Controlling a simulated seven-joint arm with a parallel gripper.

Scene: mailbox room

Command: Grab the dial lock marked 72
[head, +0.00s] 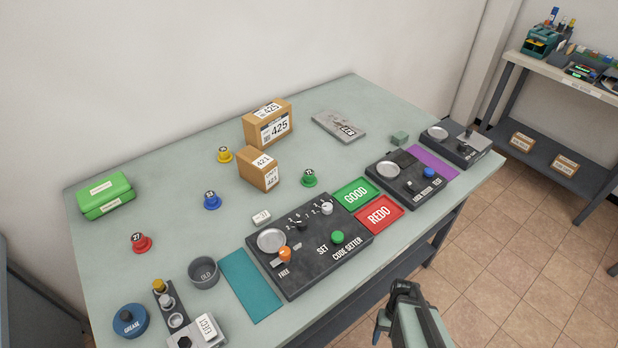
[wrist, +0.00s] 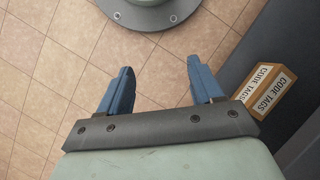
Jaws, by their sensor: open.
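Several dial locks with number labels stand upright on the table (head: 200,255) in the head view. The green one (head: 309,178), right of the small carton, has a tiny label that seems to read 72. The red one (head: 140,244) at the left reads 27. The blue one (head: 212,201) and the yellow one (head: 224,156) have labels too small to read surely. My gripper (wrist: 159,76) is open and empty, above the tiled floor in the wrist view. In the head view it is off the table's front edge, away from all the locks.
The code setter (head: 310,243) lies between the front edge and the green lock. A CODE TAGS box (wrist: 265,88) shows in the wrist view.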

